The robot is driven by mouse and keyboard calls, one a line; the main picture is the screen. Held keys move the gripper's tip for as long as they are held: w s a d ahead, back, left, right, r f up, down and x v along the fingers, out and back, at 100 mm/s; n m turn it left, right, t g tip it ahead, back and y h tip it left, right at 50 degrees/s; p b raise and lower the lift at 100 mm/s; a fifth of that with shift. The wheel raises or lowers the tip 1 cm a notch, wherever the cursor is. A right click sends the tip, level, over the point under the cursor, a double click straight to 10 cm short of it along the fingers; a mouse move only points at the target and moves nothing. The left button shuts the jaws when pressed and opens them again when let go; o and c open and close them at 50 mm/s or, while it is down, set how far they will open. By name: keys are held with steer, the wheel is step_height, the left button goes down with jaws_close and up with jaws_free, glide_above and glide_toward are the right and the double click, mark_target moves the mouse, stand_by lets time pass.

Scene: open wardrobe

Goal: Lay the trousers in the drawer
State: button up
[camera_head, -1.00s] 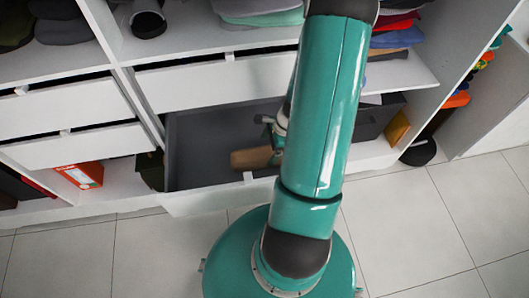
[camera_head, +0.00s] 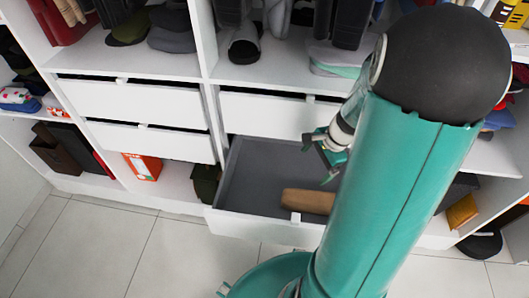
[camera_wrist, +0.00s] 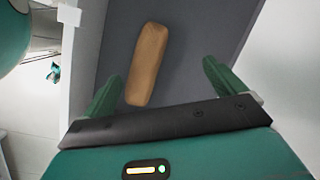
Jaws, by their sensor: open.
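The trousers look like a tan-brown folded bundle (camera_head: 308,201) lying on the dark floor of the open drawer (camera_head: 255,226), near its front. The bundle also shows in the wrist view (camera_wrist: 147,64), lying flat below and ahead of my fingers. My gripper (camera_head: 322,156) is open and empty, above the drawer and apart from the bundle. In the wrist view my gripper's green fingers (camera_wrist: 163,85) are spread wide with nothing between them. My arm hides the right part of the drawer in the head view.
Closed white drawers (camera_head: 132,101) are left of the open one. Folded clothes (camera_head: 340,58) lie on the shelf above. An orange box (camera_head: 143,167) stands on the lower left shelf. The tiled floor (camera_head: 110,245) in front is clear.

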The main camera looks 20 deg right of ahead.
steer(key=s+a+r+n+t+h, duration=0.1)
steer(key=s+a+r+n, duration=0.2)
steer(key=a+r+n, duration=0.6)
steer(key=s+a+r+n+t+h, duration=0.1)
steer(key=s+a+r+n+t, duration=0.1)
steer(key=a+r+n, duration=0.7)
step_height(320, 180, up, 5)
steer(key=shift+s+a+f+h, duration=0.2)
steer(key=shift+s+a+h, duration=0.1)
steer(key=shift+s+a, duration=0.8)
steer(key=shift+w+a, duration=0.15)
steer(key=shift+w, duration=0.05)
